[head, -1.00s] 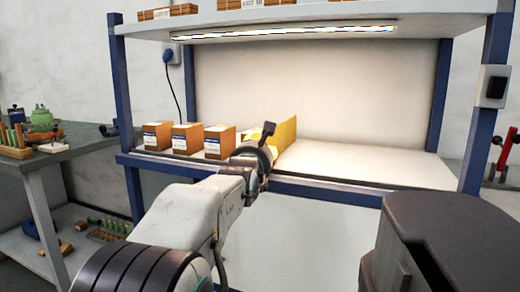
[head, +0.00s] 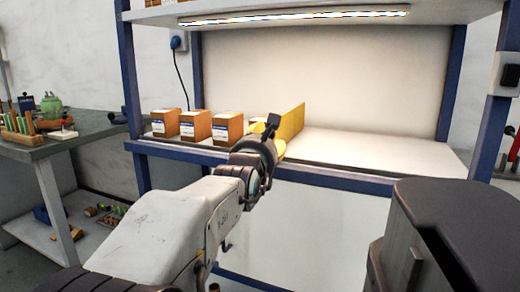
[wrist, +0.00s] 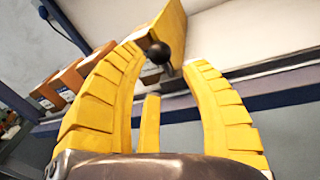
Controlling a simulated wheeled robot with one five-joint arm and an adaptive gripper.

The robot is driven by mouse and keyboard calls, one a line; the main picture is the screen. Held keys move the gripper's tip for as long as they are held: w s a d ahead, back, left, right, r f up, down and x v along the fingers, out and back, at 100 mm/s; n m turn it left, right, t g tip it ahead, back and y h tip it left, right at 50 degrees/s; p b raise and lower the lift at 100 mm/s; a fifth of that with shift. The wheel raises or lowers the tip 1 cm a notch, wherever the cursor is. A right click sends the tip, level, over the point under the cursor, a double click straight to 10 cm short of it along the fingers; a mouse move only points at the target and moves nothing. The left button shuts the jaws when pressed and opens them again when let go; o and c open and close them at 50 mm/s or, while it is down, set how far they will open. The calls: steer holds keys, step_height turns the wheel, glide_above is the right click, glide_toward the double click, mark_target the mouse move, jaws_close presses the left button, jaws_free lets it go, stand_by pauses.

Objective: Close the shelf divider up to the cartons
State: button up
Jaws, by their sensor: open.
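A gap shows between the divider and the nearest carton. In the wrist view the divider (wrist: 170,22) is at the top, with a dark round knob (wrist: 158,52) at its near end. My gripper (wrist: 168,58) is open. Its yellow fingers lie left and right of the knob in the picture; I cannot tell whether the knob is between them in depth. In the head view my wrist hides most of the fingers. Cartons (wrist: 68,78) also show at left.
The shelf (head: 375,148) is bare right of the divider, with a blue front rail (head: 340,181) and blue posts. An upper shelf with a lamp (head: 295,16) hangs above. A grey workbench (head: 85,132) with small items stands at left.

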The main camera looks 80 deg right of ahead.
steer(key=a, duration=0.6)
steer(key=shift+w, duration=0.15)
stand_by(0.7)
